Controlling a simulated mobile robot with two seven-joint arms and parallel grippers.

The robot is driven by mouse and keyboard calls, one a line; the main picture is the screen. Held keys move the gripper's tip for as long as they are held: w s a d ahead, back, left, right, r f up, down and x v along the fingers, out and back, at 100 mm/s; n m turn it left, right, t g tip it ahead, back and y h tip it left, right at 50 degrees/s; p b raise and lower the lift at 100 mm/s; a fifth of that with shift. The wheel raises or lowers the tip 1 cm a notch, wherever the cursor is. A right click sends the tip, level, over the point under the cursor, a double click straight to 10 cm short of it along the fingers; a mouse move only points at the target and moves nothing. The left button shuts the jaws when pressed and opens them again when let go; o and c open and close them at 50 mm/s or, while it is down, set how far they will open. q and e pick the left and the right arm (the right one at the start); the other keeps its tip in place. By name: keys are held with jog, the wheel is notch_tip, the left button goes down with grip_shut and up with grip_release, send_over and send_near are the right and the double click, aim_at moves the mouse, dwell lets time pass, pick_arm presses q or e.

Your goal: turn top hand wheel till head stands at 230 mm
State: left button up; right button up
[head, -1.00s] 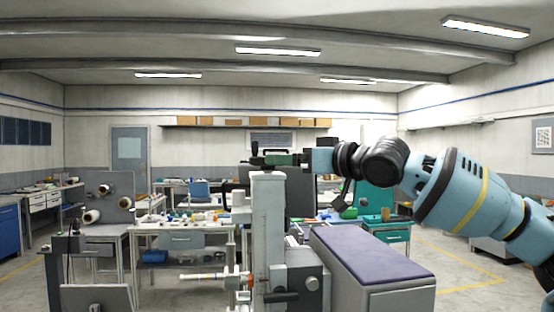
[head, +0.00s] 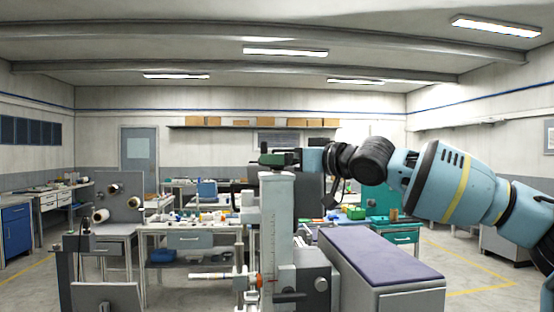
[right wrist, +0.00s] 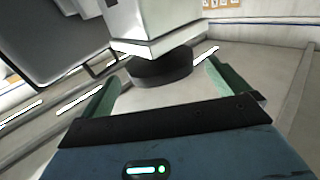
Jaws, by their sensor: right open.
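A pale upright column (head: 277,225) stands in the middle of the head view, with a scale on its face. A small red mark (head: 261,281) shows low beside the scale; the figures are too small to read. The head block (head: 312,283) with a dark knob sits low at the column's right. My right gripper (head: 280,158) is at the column's top. In the right wrist view the dark round hand wheel (right wrist: 160,70) lies between the spread green fingers of my right gripper (right wrist: 160,78), with gaps at both sides. My left gripper is out of view.
A long bench with a purple top (head: 375,253) stands right of the column. A horizontal rod (head: 212,276) reaches left from the column's lower part. A cluttered worktable (head: 190,226) and a panel with reels (head: 120,195) stand behind on the left.

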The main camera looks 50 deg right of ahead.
jog(key=shift+w+a, duration=0.1)
jog(key=shift+w, duration=1.8)
jog(key=c, duration=1)
